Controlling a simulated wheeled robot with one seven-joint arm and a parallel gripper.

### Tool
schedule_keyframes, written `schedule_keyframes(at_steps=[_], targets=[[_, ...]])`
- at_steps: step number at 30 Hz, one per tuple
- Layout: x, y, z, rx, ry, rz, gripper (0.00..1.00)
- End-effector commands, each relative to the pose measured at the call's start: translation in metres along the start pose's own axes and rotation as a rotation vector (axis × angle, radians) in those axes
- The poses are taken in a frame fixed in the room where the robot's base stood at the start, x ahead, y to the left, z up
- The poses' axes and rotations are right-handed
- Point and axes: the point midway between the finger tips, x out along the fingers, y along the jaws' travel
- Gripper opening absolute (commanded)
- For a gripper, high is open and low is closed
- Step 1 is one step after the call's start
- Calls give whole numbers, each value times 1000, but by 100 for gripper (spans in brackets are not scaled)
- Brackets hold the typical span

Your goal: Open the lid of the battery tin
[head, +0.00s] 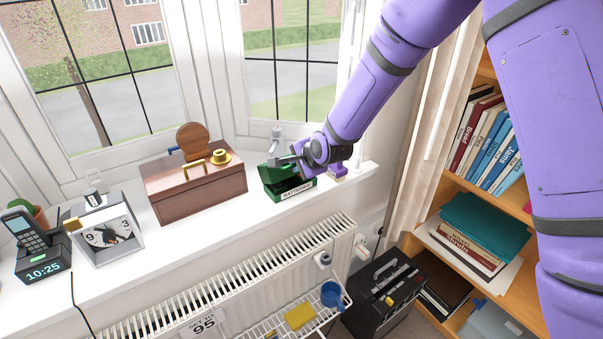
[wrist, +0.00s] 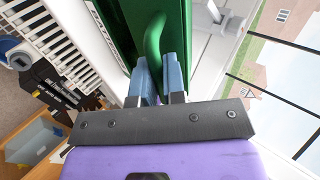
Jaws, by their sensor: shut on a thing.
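The green battery tin (head: 290,193) stands on the white windowsill toward its right end, with a pale label on its front. Its green lid (head: 275,173) is tilted up, with a dark gap between lid and body. My gripper (head: 296,158) is at the lid's right side in the head view and partly hides it. In the wrist view, the blue-grey fingers of my gripper (wrist: 160,75) are shut on the curved green lid handle (wrist: 154,42). The inside of the tin cannot be made out.
A brown box (head: 195,190) with brass items on top stands left of the tin. A clock (head: 105,232) and a phone dock (head: 42,262) are further left. The window is close behind. A radiator (head: 250,270) is below, and a bookshelf (head: 485,205) is at right.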

Motion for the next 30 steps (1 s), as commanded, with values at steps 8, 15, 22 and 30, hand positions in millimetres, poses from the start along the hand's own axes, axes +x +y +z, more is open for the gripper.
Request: schedule_keyframes(at_steps=[8, 15, 22, 30], targets=[[4, -28, 2, -3, -2, 220, 0], [12, -48, 1, -5, -1, 419, 0], [20, -61, 0, -2, -1, 586, 0], [28, -72, -1, 0, -1, 637, 0]])
